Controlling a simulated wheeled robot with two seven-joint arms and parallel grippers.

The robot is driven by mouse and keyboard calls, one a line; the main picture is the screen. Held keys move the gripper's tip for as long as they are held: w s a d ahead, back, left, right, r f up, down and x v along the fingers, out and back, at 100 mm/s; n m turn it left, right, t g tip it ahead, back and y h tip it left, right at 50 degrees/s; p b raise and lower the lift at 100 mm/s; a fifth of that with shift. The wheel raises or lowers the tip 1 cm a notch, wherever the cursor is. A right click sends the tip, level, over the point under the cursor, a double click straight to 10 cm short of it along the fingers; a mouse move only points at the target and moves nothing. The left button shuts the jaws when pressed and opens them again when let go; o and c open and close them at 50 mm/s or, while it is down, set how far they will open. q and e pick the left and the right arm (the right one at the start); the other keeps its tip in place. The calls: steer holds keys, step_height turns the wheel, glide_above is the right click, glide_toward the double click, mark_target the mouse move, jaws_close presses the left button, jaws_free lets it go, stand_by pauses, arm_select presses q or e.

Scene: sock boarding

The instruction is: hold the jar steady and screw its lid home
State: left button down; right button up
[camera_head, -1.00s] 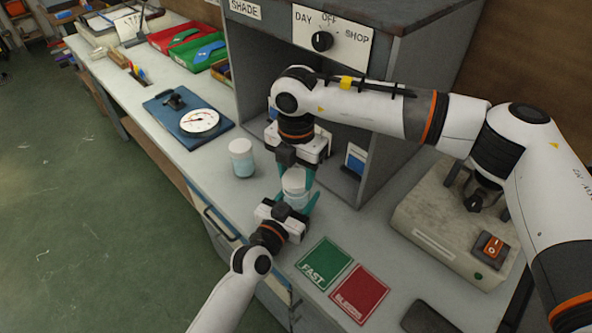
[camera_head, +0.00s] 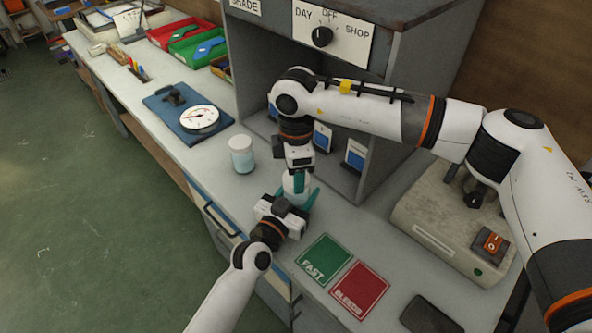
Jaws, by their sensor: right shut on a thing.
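A jar (camera_head: 294,197) with a white lid (camera_head: 291,182) stands upright on the bench in front of the grey cabinet. My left gripper (camera_head: 297,202) reaches in from the front left, its teal fingers around the jar's body. Whether both fingers press on the glass is hard to see. My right gripper (camera_head: 299,183) points down from above, its fingers shut on the lid. The lid is partly hidden by the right gripper, and its seating on the jar cannot be seen. A second jar (camera_head: 242,156), white-lidded with pale blue contents, stands to the left, apart from both grippers.
The grey cabinet (camera_head: 385,95) with a dial rises close behind. Green (camera_head: 325,259) and red (camera_head: 359,289) cards lie in front to the right. A beige machine (camera_head: 435,230) stands at the right. A blue board with a gauge (camera_head: 199,119) lies at the left.

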steer(key=m, duration=0.3)
steer(key=shift+m, duration=0.3)
steer(key=o, duration=0.9)
steer(key=shift+o, duration=0.2)
steer(key=shift+r, duration=0.1)
steer(key=shift+r, duration=2.15)
steer(key=shift+c, duration=0.3)
